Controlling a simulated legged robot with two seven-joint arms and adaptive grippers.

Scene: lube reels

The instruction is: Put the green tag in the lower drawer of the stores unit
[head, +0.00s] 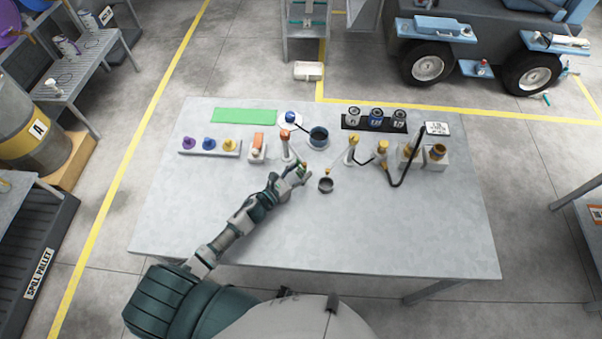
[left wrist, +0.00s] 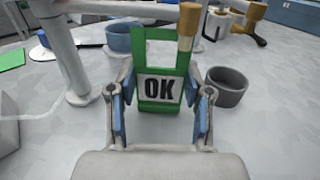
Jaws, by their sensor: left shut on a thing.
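The green tag (left wrist: 143,63) stands upright between the fingers of my left gripper (left wrist: 160,86) in the left wrist view. It is a green frame with a white plate marked OK. My left gripper (head: 297,177) is shut on it, above the middle of the grey table in the head view. The tag shows there only as a small green patch (head: 303,167). My right gripper is not in view.
The table (head: 340,240) is bare in front. Close by are a small dark cup (head: 326,185), a blue pot (head: 318,138) and an orange-topped post (head: 286,145). Several lube fittings stand to the right. A wheeled vehicle (head: 480,45) stands behind; a barrel (head: 30,118) stands left.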

